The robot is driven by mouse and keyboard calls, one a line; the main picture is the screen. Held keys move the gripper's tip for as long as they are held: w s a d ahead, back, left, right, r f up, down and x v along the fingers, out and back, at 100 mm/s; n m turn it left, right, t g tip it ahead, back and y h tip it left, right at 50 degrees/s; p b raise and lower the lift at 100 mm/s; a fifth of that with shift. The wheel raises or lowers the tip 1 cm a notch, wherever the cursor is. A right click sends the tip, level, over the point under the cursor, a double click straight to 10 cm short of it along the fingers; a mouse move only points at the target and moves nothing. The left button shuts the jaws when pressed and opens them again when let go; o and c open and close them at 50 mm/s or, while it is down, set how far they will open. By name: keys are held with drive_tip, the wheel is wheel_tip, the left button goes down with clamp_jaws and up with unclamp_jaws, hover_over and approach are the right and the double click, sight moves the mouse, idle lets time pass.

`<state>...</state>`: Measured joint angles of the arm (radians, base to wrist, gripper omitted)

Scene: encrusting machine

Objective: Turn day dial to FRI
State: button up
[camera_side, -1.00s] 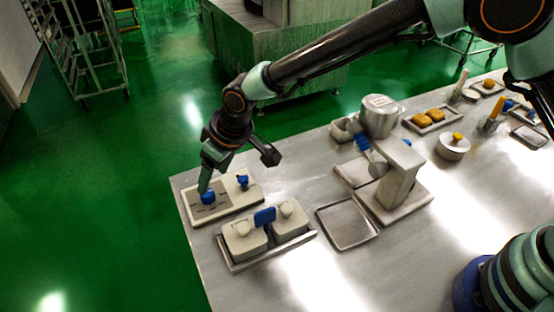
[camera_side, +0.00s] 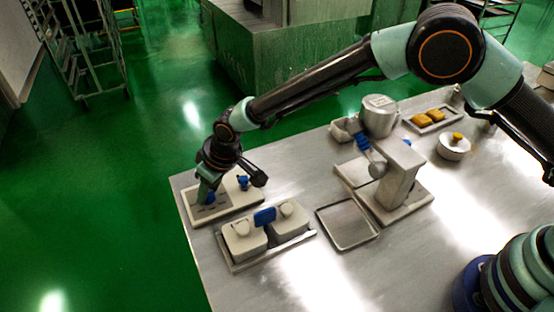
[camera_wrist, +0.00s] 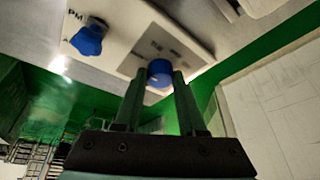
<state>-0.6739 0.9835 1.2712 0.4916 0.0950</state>
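A pale panel (camera_side: 228,210) lies at the table's far left corner. It carries two blue dials. One dial (camera_side: 211,198) sits on its grey labelled area, and small day-like lettering shows beside it in the wrist view, too blurred to read fully. My gripper (camera_side: 205,192) reaches down over this dial. In the wrist view its two fingers (camera_wrist: 160,82) stand on either side of the dial (camera_wrist: 160,70), seemingly touching it. Which mark the dial points to cannot be read. The other blue dial (camera_side: 243,183) is apart from the fingers; a "PM" label shows by it in the wrist view (camera_wrist: 88,38).
A tray (camera_side: 232,268) with two pale lidded containers and a blue part (camera_side: 264,216) stands close in front of the panel. An empty metal tray (camera_side: 347,224) and the machine (camera_side: 398,180) stand to the right. The floor beyond the panel is clear.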

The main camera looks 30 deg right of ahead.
clamp_jaws()
drive_tip(key=shift+a+m, duration=0.1)
drive_tip(key=shift+m, duration=0.6)
drive_tip(key=shift+s, duration=0.1)
drive_tip(key=o, duration=0.8)
unclamp_jaws()
drive_tip(key=v, duration=1.2)
